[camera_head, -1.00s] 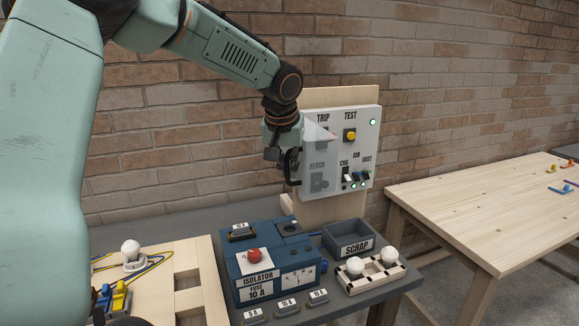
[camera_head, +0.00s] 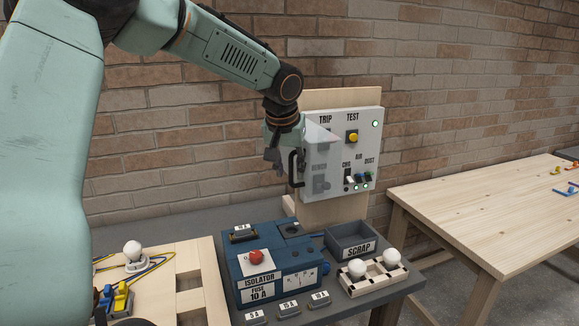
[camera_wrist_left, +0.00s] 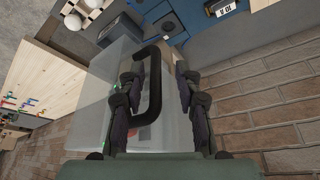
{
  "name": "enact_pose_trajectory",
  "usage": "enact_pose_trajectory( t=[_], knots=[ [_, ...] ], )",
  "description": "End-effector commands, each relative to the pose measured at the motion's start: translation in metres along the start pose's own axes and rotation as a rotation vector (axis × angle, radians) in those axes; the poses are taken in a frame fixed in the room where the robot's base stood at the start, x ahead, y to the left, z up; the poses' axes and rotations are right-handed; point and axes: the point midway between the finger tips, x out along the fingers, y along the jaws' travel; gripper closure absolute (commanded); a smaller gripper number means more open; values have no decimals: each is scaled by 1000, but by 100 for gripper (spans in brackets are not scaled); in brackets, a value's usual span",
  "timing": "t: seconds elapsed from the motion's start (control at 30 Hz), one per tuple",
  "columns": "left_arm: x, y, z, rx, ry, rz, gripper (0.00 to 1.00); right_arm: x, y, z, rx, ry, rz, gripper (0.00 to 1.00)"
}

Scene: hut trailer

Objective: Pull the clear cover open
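The clear cover (camera_head: 318,160) lies over the left part of a white switch panel, over the TRIP and BENCH labels. I cannot tell whether it stands slightly away from the panel. Its black bar handle (camera_head: 294,168) is at the cover's left edge and also shows in the left wrist view (camera_wrist_left: 154,92). My left gripper (camera_head: 278,167) is just left of the handle. In the left wrist view its fingers (camera_wrist_left: 160,92) are apart, with the handle's bar showing between them, nearer one finger. Contact is not visible. My right gripper is not in view.
The panel carries a yellow TEST button (camera_head: 352,136) and small switches (camera_head: 358,178). Below stand a blue isolator box (camera_head: 275,275) with a red knob, a SCRAP bin (camera_head: 353,240) and a rack of white bulbs (camera_head: 373,278). A wooden table (camera_head: 490,210) is at right.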

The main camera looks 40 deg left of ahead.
Motion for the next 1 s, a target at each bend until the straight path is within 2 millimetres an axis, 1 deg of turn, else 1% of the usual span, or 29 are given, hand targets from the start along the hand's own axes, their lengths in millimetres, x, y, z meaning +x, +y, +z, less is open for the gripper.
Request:
enact_pose_trajectory(
  t=[0.13,0.23,0.37,0.6,0.7,0.83,1.0],
  knots=[
    [-1,0,0,1,-1,0,66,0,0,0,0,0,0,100],
    [-9,0,0,1,1,0,66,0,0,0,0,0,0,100],
    [-32,1,-1,1,4,1,66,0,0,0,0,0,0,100],
    [-81,1,-1,0,3,0,66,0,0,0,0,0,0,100],
    [-98,1,-1,0,2,0,66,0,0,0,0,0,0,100],
    [-112,0,-1,0,1,-1,66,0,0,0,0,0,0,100],
    [-120,1,0,1,-1,0,66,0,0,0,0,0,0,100]
  ],
)
